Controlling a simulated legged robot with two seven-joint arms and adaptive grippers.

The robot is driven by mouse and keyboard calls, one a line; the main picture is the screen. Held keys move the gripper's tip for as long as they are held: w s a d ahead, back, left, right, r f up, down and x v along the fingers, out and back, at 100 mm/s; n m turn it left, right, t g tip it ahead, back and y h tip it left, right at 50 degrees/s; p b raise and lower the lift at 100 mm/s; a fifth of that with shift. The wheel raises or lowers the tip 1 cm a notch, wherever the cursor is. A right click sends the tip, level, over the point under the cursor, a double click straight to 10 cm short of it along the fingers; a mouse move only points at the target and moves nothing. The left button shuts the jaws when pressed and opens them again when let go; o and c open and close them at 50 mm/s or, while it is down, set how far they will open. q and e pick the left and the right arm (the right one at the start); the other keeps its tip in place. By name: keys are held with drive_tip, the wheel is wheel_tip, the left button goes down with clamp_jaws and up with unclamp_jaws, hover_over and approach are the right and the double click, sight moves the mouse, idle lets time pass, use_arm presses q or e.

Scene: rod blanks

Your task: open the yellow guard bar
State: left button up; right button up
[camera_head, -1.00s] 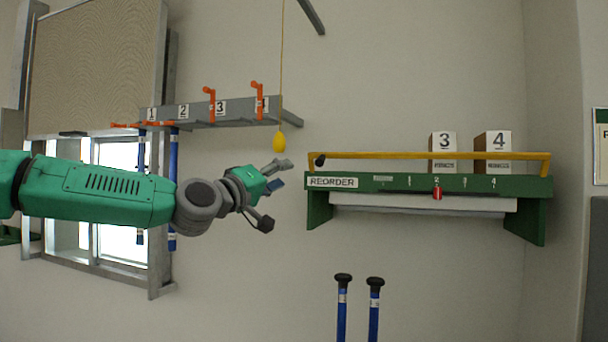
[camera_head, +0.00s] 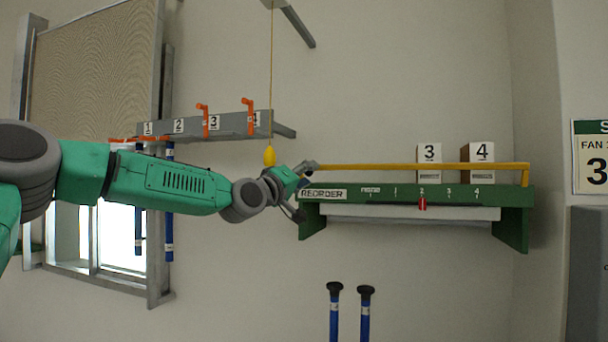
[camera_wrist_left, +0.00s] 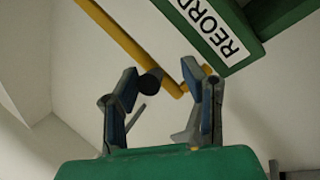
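My left gripper (camera_head: 304,189) is at the bar's left end, beside the REORDER label, and covers that end in the head view. In the left wrist view, my left gripper (camera_wrist_left: 168,82) is open, its two fingers apart. The bar (camera_wrist_left: 125,38) comes down from the upper left, and its end lies between or just beyond the fingertips. A black round knob (camera_wrist_left: 151,81) shows by the left finger. I cannot tell whether either finger touches. My right gripper is out of view.
A yellow pull (camera_head: 269,156) hangs near my wrist. Two blue rods (camera_head: 334,310) stand below; a grey rack (camera_head: 210,125) is left.

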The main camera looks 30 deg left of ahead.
use_arm(q)
drive_tip(key=shift+w+d, duration=0.3)
drive_tip(key=shift+d, duration=0.25)
drive_tip(key=shift+w+d, duration=0.25)
drive_tip(key=shift+d, duration=0.25)
drive_tip(key=c, duration=0.8)
drive_tip(key=shift+d+r, duration=0.1)
clamp_jaws()
drive_tip(key=o, duration=0.5)
unclamp_jaws()
drive_tip(key=shift+s+a+r, duration=0.1)
drive_tip(key=shift+s+a, duration=0.05)
drive_tip(key=shift+a, duration=0.4)
drive_tip(key=o, duration=0.3)
drive_tip(key=shift+s+a, duration=0.3)
drive_tip(key=shift+a, duration=0.65)
drive_tip(key=shift+d, duration=0.4)
drive_tip(key=shift+w+d, duration=0.25)
drive_tip(key=shift+d, duration=0.25)
drive_tip(key=shift+s, duration=0.1)
drive_tip(key=d+v, duration=0.1)
drive_tip(key=v, duration=1)
drive_tip(key=shift+s+a, duration=0.3)
drive_tip(key=shift+a, duration=0.15)
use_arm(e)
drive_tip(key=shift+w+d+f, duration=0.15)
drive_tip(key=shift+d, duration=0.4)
